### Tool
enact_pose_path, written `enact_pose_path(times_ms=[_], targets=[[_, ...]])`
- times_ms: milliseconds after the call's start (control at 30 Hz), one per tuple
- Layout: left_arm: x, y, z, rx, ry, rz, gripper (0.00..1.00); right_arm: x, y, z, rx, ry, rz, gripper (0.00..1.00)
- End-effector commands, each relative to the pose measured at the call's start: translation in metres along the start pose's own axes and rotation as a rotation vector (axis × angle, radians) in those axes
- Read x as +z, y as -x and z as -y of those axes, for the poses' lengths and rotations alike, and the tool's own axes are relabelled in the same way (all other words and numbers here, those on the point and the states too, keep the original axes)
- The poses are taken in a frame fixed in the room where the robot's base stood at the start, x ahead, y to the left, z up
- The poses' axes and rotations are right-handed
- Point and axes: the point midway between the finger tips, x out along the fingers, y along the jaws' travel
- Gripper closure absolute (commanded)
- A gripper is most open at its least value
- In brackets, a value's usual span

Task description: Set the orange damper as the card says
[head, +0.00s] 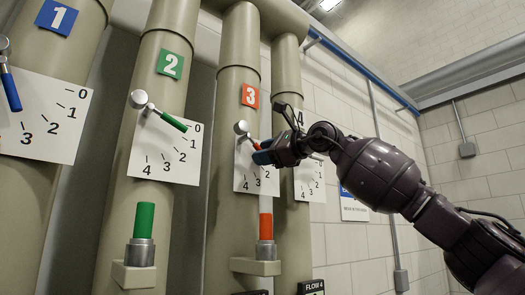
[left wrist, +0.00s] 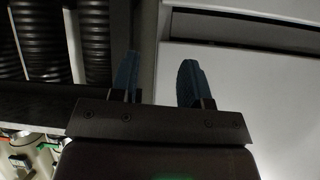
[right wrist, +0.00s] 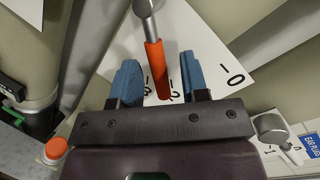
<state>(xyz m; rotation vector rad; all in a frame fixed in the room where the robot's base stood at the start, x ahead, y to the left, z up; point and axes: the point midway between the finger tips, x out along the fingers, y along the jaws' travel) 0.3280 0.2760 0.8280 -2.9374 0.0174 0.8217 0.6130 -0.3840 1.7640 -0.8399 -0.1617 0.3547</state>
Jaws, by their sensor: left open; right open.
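The orange damper's lever (head: 254,143) is on pipe 3, with a grey hub and an orange handle over a white dial plate (head: 241,182). My right gripper (head: 262,151) is at this handle and covers part of the dial. In the right wrist view the orange handle (right wrist: 157,68) lies between the open blue fingers of my right gripper (right wrist: 160,80), with gaps on both sides. Its tip is close to the 2 on the dial (right wrist: 210,50). My left gripper (left wrist: 158,78) is open and empty. I cannot make out a card with a setting.
An orange-filled gauge tube (head: 265,226) stands below the dial. Pipe 2 has a green lever (head: 173,122), and pipe 1 a blue lever (head: 11,92). Dial 4 (head: 312,185) is close by on the right. A blue-and-white sign (head: 354,205) hangs on the wall.

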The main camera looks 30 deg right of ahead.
Motion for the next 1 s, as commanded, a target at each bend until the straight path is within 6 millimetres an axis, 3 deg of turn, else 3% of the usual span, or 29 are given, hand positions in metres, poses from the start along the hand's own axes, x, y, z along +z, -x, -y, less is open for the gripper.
enact_pose_path(times_ms=[400, 700, 1000], targets=[[-0.0034, 0.0001, 0.0002, 0.0, -0.001, -0.004, 0.57, -0.0005, -0.0077, -0.0003, 0.0, -0.001, -0.001, 0.59], [-0.0024, 0.0006, 0.0004, 0.0, -0.001, -0.002, 0.57, -0.0005, -0.0075, -0.0003, 0.0, -0.001, -0.001, 1.0], [0.0008, 0.0028, 0.0007, -0.001, 0.0, 0.004, 0.57, -0.0009, -0.0084, -0.0001, 0.0, -0.004, 0.0, 1.0]])
